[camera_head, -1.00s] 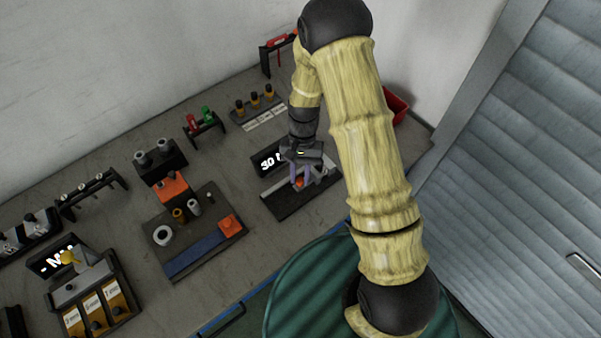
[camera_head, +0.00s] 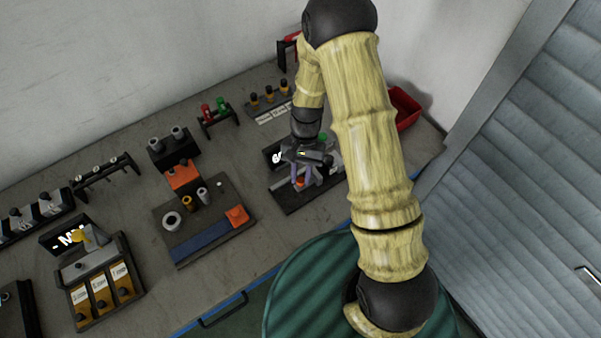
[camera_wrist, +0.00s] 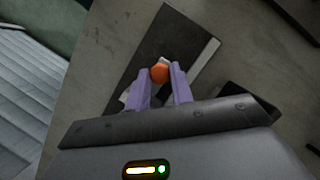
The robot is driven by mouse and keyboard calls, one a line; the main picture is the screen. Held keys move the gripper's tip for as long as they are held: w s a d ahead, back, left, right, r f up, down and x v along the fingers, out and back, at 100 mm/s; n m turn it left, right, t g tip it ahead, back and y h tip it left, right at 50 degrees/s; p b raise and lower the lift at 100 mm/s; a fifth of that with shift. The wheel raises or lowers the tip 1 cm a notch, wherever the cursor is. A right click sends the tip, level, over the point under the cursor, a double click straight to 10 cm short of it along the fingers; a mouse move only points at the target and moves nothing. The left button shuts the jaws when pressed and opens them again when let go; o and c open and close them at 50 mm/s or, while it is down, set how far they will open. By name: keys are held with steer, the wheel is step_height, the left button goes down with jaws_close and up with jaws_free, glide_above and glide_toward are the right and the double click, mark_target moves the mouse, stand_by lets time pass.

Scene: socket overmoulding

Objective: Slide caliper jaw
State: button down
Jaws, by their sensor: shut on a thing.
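The caliper's long dark base (camera_head: 290,203) lies on the bench, with a small black display (camera_head: 275,155) behind it showing white characters that are partly hidden. My gripper (camera_head: 306,182) points down over the base. Its pale purple fingers are closed around an orange knob (camera_head: 300,183). In the wrist view the orange knob (camera_wrist: 159,74) sits between the two fingertips, touching or nearly touching both. The dark base (camera_wrist: 160,38) with a grey strip along it extends beyond the fingers. Part of the caliper is hidden by my gripper and arm.
Left of the caliper stands a tray (camera_head: 185,256) with a blue strip, rings and an orange block. Small racks (camera_head: 216,118) stand behind. A labelled unit (camera_head: 97,292) with a display is at lower left. A red bin (camera_head: 405,108) sits at the back right.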

steer(key=shift+a, duration=0.2)
steer(key=c, duration=1.2)
jaws_free()
steer(key=shift+a, duration=0.1)
steer(key=shift+c, duration=0.2)
steer(key=b+v, duration=0.2)
steer(key=v, duration=1.5)
steer(key=shift+r, duration=0.25)
